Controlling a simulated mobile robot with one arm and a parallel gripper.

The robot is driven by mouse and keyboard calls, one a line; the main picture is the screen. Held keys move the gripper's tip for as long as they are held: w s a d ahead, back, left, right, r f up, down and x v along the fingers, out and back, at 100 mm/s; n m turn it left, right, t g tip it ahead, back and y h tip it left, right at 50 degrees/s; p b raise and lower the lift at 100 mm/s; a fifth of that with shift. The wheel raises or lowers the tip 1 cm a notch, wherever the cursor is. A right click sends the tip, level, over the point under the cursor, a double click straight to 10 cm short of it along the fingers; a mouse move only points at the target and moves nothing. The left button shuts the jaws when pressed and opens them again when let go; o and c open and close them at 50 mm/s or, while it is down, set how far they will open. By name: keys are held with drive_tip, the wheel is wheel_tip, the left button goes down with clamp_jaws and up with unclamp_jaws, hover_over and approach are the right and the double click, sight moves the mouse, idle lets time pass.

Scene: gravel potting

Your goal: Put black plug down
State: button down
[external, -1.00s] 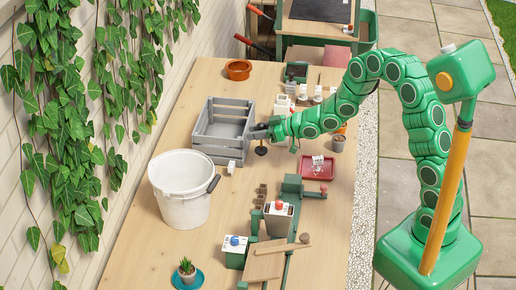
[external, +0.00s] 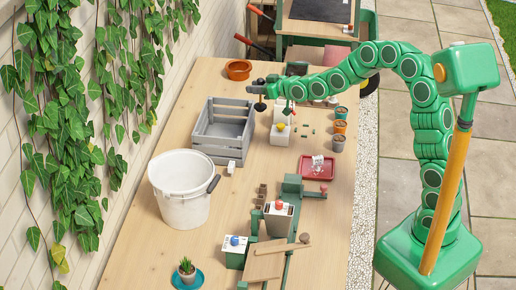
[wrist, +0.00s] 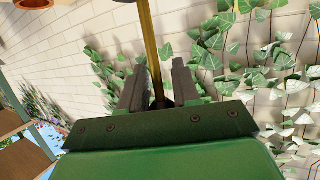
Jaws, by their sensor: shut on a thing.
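The black plug (external: 260,106) hangs below my gripper (external: 262,86) in the external view, apart from the table beneath it. In the wrist view a brass-coloured rod (wrist: 151,45) runs between the two grey fingers of my gripper (wrist: 157,82), with a dark end at its base. The gripper is shut on this plug. Its exact height above the table is hard to tell.
A grey wooden crate (external: 200,143) stands left and nearer. An orange bowl (external: 238,69) sits at the far left. Small pots (external: 340,127), a red tray (external: 304,172) and a white bucket (external: 182,207) stand on the table (external: 235,200).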

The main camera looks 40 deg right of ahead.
drive_tip(key=w+d+r+m+h, duration=0.2)
drive_tip(key=d+m+h, duration=0.25)
drive_tip(key=d, duration=0.35)
drive_tip(key=w+d+r+m+h, duration=0.1)
drive_tip(key=d+r+m+h, duration=0.15)
drive_tip(key=d+h, duration=0.45)
drive_tip(key=s+d+f+m+g+h, duration=0.35)
drive_tip(key=s+d+f, duration=0.2)
drive_tip(key=d, duration=0.35)
drive_tip(key=s+d+f+m+g+h, duration=0.2)
drive_tip(key=s+d+f+m+h, duration=0.15)
drive_tip(key=d+f+m, duration=0.35)
drive_tip(key=shift+n+t+y, duration=0.25)
drive_tip(key=shift+n+y, duration=0.1)
drive_tip(key=shift+n, duration=0.6)
drive_tip(key=shift+w+d+f, duration=0.6)
drive_tip(key=shift+w+f, duration=1.4)
drive_tip(key=shift+w, duration=0.15)
drive_tip(key=shift+w+d+f, duration=0.6)
drive_tip(key=shift+w+f, duration=1.4)
drive_tip(key=shift+w, duration=0.1)
drive_tip(key=shift+w+d+f, duration=0.6)
drive_tip(key=shift+w+f, duration=1.4)
drive_tip(key=shift+w, duration=0.15)
drive_tip(key=shift+f, duration=0.3)
